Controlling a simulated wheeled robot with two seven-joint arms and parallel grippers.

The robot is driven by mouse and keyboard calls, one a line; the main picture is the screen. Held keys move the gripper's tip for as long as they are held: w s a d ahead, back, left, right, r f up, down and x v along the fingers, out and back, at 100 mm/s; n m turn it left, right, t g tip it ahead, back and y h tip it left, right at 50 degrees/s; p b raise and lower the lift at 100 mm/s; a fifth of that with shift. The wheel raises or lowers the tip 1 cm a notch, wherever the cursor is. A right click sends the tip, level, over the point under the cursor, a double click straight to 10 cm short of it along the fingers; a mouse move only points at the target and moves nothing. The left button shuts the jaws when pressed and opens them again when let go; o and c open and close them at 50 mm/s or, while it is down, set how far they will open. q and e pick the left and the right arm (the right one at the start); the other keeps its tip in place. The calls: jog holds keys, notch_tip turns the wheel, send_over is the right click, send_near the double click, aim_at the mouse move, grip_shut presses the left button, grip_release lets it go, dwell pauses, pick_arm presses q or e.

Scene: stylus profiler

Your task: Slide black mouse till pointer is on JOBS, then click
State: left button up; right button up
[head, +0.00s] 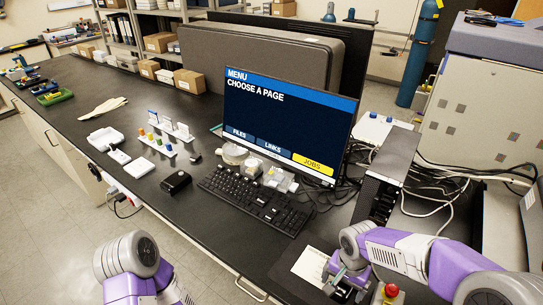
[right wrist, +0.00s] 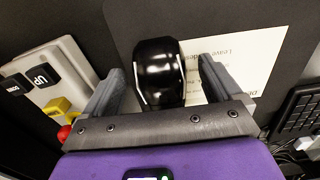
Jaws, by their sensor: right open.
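The black mouse (right wrist: 160,72) is glossy and lies between the two fingers of my right gripper (right wrist: 162,88) in the right wrist view. The fingers are apart, with a visible gap on each side of the mouse. In the head view the right gripper (head: 345,280) is low at the right, over the table, and largely hides the mouse. The monitor (head: 285,115) reads "MENU, CHOOSE A PAGE". Its JOBS button (head: 312,163) is yellow, while FILES (head: 239,135) and LINKS (head: 272,146) are blue. I cannot make out a pointer. My left gripper is out of view.
A printed sheet (right wrist: 235,75) lies beside the mouse. A box with UP and DOWN keys (right wrist: 42,76) and a red knob (head: 391,290) stand close to the gripper. The keyboard (head: 256,200) is left of the gripper in the head view. A black computer case (head: 388,170) stands behind it.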

aim_at(342, 285)
jog(key=shift+c, duration=0.3)
jog(key=shift+r, duration=0.1)
notch_tip(342, 285, up, 7)
jog(key=p, duration=0.5)
jog(key=shift+p, duration=0.3)
